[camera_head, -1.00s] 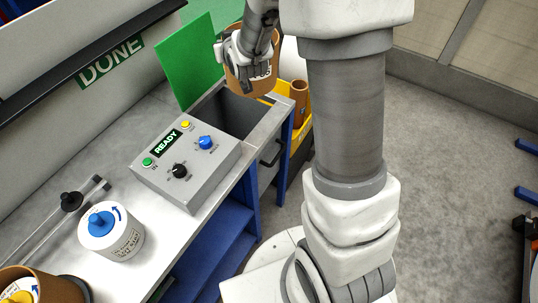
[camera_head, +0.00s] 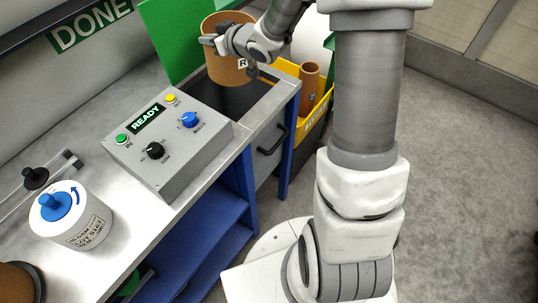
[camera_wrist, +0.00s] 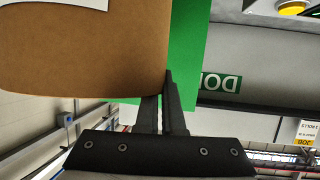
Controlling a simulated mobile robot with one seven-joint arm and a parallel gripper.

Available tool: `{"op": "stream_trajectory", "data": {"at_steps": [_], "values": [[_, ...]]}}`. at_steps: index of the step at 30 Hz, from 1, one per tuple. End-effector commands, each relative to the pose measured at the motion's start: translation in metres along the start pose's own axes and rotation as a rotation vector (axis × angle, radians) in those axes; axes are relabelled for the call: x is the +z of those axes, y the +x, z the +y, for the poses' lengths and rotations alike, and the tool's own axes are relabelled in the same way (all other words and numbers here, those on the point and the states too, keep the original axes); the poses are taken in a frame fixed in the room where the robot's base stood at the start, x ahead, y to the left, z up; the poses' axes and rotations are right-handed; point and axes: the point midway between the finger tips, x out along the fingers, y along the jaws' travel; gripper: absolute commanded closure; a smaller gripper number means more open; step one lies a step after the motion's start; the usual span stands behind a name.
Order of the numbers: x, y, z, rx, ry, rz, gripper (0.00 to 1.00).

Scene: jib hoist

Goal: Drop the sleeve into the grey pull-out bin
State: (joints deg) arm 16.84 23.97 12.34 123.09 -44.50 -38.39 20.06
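The brown cardboard sleeve (camera_head: 229,66) is an open-topped tube with a white label. My gripper (camera_head: 212,42) is shut on its wall and holds it over the grey pull-out bin (camera_head: 262,106). The bin's dark opening shows below the sleeve, and the sleeve hides part of it. In the wrist view the sleeve (camera_wrist: 80,50) fills the upper left, with its wall at my gripper fingers (camera_wrist: 165,100).
A grey control box (camera_head: 168,142) reading READY stands on the bench in front of the bin. A green panel (camera_head: 172,40) stands behind the bin. A yellow bin (camera_head: 318,108) with a brown tube (camera_head: 310,80) is to the right. A white canister (camera_head: 70,215) stands at left.

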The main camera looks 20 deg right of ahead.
Motion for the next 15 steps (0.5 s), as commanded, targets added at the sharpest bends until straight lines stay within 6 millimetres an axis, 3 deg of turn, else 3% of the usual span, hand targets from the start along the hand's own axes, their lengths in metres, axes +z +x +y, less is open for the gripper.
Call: {"op": "stream_trajectory", "data": {"at_steps": [1, 4, 15], "values": [[0.017, 0.006, -0.001, -0.027, -0.011, 0.0, 1.0], [0.03, 0.01, -0.006, -0.08, -0.029, -0.005, 1.0], [0.045, 0.014, -0.013, -0.146, -0.054, -0.011, 1.0]]}}
